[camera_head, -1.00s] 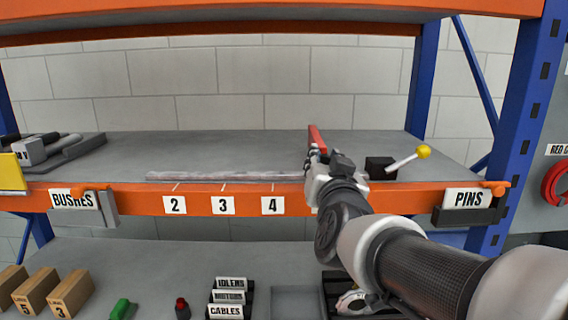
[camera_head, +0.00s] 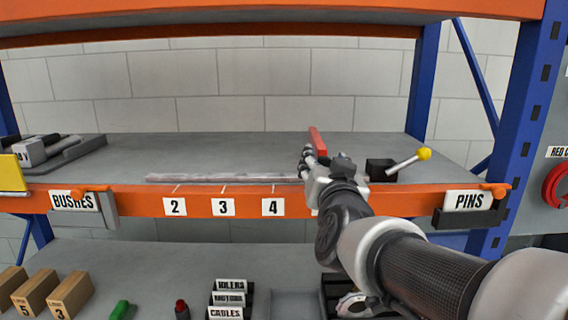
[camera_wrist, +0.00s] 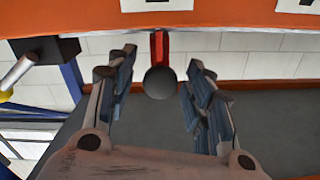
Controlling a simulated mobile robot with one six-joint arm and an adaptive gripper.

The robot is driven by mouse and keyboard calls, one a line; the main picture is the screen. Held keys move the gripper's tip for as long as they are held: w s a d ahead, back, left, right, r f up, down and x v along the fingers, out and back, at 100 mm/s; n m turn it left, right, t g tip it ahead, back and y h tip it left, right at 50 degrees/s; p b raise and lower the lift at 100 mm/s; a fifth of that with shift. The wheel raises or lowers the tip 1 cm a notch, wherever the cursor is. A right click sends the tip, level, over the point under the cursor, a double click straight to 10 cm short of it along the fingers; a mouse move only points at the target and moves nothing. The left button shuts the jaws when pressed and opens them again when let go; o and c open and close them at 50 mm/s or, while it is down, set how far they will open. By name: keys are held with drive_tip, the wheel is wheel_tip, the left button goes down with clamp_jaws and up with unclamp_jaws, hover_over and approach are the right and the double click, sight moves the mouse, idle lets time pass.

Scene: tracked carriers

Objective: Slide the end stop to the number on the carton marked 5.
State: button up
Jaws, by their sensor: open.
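The end stop is a red upright plate (camera_head: 318,141) on the shelf at the right end of the pale rail (camera_head: 225,177). In the wrist view the red plate (camera_wrist: 159,48) shows behind a dark round knob (camera_wrist: 160,84). My gripper (camera_head: 309,160) is at the stop; in the wrist view its open fingers (camera_wrist: 160,75) stand on either side of the knob, with gaps at both sides. Number cards 2 (camera_head: 175,207), 3 (camera_head: 223,207) and 4 (camera_head: 272,207) show on the orange beam; my arm hides the beam farther right. The carton marked 5 (camera_head: 35,291) stands on the lower shelf at left.
A black block (camera_head: 381,169) with a yellow-knobbed lever (camera_head: 423,154) stands right of my gripper. Another carton, marked 3 (camera_head: 70,295), stands beside the 5 carton. A grey tray (camera_head: 70,151) lies at the upper shelf's left. The shelf behind the rail is clear.

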drive_tip(key=shift+s, duration=0.15)
drive_tip(key=s, duration=1.1)
drive_tip(key=shift+s+a, duration=0.2)
drive_tip(key=shift+s, duration=0.2)
drive_tip(key=s+a+f+n+g+y+b, duration=0.2)
drive_tip(key=s+a+f+n+g+y, duration=0.1)
drive_tip(key=f, duration=0.5)
drive_tip(key=s+d+f+g+h+b, duration=0.1)
drive_tip(key=s+d+f+g, duration=0.2)
drive_tip(key=s+f+g, duration=0.2)
drive_tip(key=s+d+f+g+h+b, duration=0.1)
drive_tip(key=s+d+f+g, duration=0.3)
drive_tip(key=s+f, duration=0.8)
wheel_tip(320, 180, down, 3)
drive_tip(key=shift+s+d+g, duration=0.15)
drive_tip(key=shift+d+g, duration=0.1)
drive_tip(key=shift+g, duration=0.45)
drive_tip(key=shift+c, duration=0.2)
